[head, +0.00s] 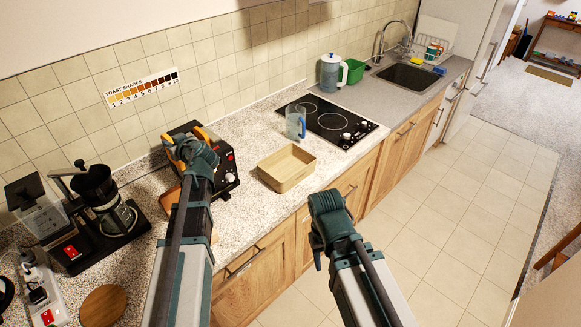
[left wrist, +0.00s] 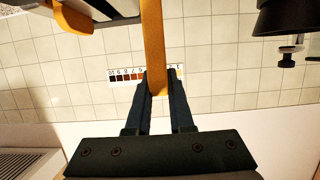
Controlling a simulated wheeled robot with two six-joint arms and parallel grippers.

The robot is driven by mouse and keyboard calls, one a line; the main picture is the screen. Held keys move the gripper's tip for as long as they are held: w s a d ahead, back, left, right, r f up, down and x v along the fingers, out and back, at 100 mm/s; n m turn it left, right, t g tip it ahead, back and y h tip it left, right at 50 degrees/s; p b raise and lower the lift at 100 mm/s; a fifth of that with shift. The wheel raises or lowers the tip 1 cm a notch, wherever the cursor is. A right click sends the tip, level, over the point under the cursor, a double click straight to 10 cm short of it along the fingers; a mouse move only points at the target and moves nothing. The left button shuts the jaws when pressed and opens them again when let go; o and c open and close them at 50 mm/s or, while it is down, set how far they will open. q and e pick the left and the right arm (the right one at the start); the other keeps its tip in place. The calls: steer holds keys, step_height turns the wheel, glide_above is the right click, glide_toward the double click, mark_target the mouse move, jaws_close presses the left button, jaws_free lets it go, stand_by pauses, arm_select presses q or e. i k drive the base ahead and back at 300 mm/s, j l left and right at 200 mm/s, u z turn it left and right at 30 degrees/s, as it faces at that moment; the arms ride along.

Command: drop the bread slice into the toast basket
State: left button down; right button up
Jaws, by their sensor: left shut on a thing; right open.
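The bread slice, golden brown, is seen edge-on between my left fingers in the left wrist view (left wrist: 153,45). In the head view its edge (head: 168,141) shows beside my left gripper (head: 183,152), which is shut on it at the black toaster (head: 228,168). I cannot tell whether its lower part is clear of the slot. A second slice (head: 201,133) stands in the toaster. The toast basket (head: 294,178), a light tan rectangular box, sits empty on the counter to the right of the toaster. My right gripper (head: 317,258) hangs open and empty in front of the counter.
A coffee machine (head: 102,205) stands to the left. A blue-handled clear jug (head: 296,122) stands beside the black hob (head: 330,121), behind the basket. A round wooden board (head: 103,306) and a power strip (head: 42,290) lie at front left. Counter between toaster and basket is clear.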

mark_target(278, 176)
steer(key=i+l, duration=0.5)
steer(key=l, duration=0.2)
steer(key=i+l, duration=0.1)
steer(key=l, duration=0.35)
steer(key=i+l, duration=0.15)
steer(key=l, duration=0.3)
